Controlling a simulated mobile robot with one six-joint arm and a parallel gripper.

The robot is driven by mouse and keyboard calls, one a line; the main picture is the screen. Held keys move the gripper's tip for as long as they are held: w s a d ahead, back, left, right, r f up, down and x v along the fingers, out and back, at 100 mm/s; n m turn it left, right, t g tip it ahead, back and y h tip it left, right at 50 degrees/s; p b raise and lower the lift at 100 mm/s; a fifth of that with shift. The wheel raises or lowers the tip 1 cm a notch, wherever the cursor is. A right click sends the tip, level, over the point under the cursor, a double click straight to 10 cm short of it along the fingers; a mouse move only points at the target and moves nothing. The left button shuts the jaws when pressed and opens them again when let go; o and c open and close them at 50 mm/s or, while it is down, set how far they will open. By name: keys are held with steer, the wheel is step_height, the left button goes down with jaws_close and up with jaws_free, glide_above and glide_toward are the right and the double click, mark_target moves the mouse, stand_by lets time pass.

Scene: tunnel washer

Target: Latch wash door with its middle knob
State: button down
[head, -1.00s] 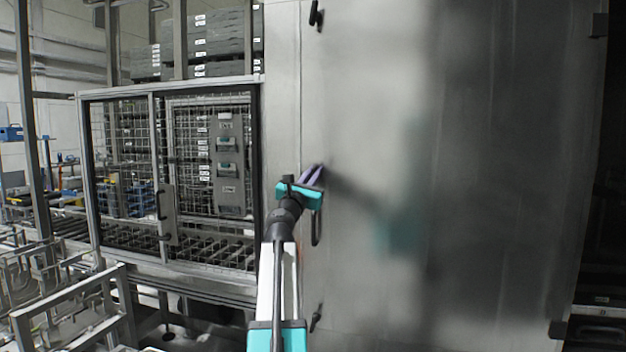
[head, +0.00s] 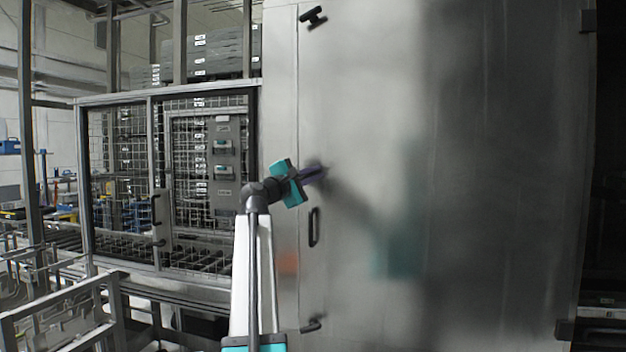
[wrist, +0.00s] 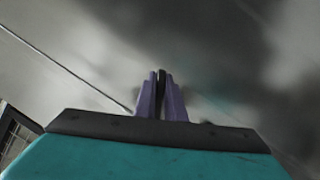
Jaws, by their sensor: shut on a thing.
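The wash door (head: 400,120) is the large grey steel panel filling the right of the head view. Its left edge lies along the seam beside the narrow frame strip, and it looks closed. My gripper (head: 318,174) is at the door's left edge, above the black pull handle (head: 314,227). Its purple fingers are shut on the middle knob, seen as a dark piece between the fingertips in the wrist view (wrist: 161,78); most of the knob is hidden. The black top knob (head: 313,17) and bottom knob (head: 312,326) lie nearly crosswise, slightly tilted.
A caged roller conveyor (head: 150,260) with a mesh gate stands left of the door. Metal rails (head: 60,300) fill the lower left. A dark hinge (head: 588,20) sits at the door's upper right edge. The door face right of my gripper is clear.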

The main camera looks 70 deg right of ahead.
steer(key=m, duration=0.1)
steer(key=m+y, duration=0.1)
steer(key=m, duration=0.1)
steer(key=m+y+b, duration=0.1)
steer(key=m, duration=0.1)
steer(key=shift+f, duration=0.35)
steer(key=shift+w, duration=0.1)
steer(key=c, duration=1.8)
jaws_free()
steer(key=shift+d, duration=0.15)
steer(key=shift+c, duration=0.2)
steer(key=b+v, duration=0.2)
steer(key=v, duration=1.2)
steer(key=shift+r, duration=0.2)
